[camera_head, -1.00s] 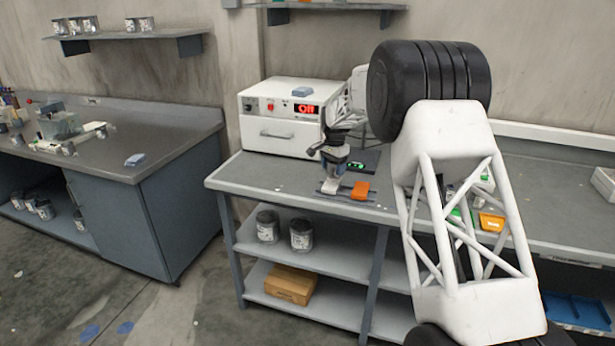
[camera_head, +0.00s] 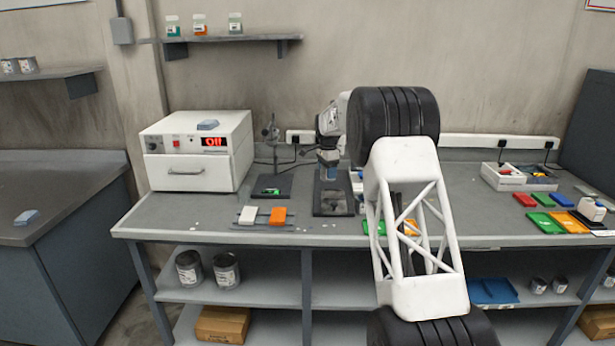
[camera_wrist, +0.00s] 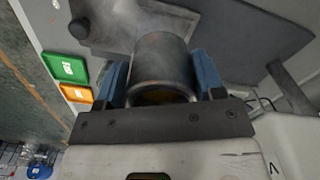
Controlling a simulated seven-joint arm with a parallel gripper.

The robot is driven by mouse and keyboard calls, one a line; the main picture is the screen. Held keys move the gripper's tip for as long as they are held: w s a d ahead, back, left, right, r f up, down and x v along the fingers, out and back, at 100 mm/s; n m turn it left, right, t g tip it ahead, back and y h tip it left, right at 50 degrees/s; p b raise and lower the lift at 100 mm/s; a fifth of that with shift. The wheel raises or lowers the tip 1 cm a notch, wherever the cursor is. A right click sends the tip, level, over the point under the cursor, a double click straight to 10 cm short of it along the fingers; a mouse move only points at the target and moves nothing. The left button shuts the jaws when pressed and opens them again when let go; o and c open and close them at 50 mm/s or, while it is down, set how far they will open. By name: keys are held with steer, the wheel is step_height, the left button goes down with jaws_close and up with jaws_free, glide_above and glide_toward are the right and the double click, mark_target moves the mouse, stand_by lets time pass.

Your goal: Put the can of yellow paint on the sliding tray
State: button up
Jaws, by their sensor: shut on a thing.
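My gripper (camera_head: 328,174) is above the bench, over a dark flat frame (camera_head: 333,209). In the wrist view my gripper (camera_wrist: 160,75) has its blue fingers on both sides of a dark grey can (camera_wrist: 161,48), closed on it. A yellowish tint shows inside the can's near opening. In the head view the can is too small to make out clearly. No part is plainly marked as the sliding tray. A white block and an orange block (camera_head: 278,216) sit on thin rails at the front of the bench, left of the gripper.
A white oven (camera_head: 195,160) reading "Off" and a dark stand base (camera_head: 260,188) are to the left on the bench. Green and orange pads (camera_wrist: 66,67) lie beside the gripper. A white box (camera_head: 515,180) and coloured pads are to the right. Cans (camera_head: 226,271) stand below.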

steer(key=shift+w+d+r+m, duration=0.1)
steer(key=shift+w+d+m, duration=0.1)
steer(key=shift+d, duration=0.4)
steer(key=shift+w+d+r+m, duration=0.1)
steer(key=shift+w+d, duration=0.05)
steer(key=shift+d, duration=0.45)
steer(key=shift+f, duration=0.3)
glide_above(332, 195)
steer(key=shift+w+f, duration=0.1)
steer(key=shift+f, duration=3.05)
steer(key=shift+f, duration=0.6)
steer(key=o, duration=1.1)
steer(key=shift+c, duration=0.2)
steer(key=shift+r, duration=3.9)
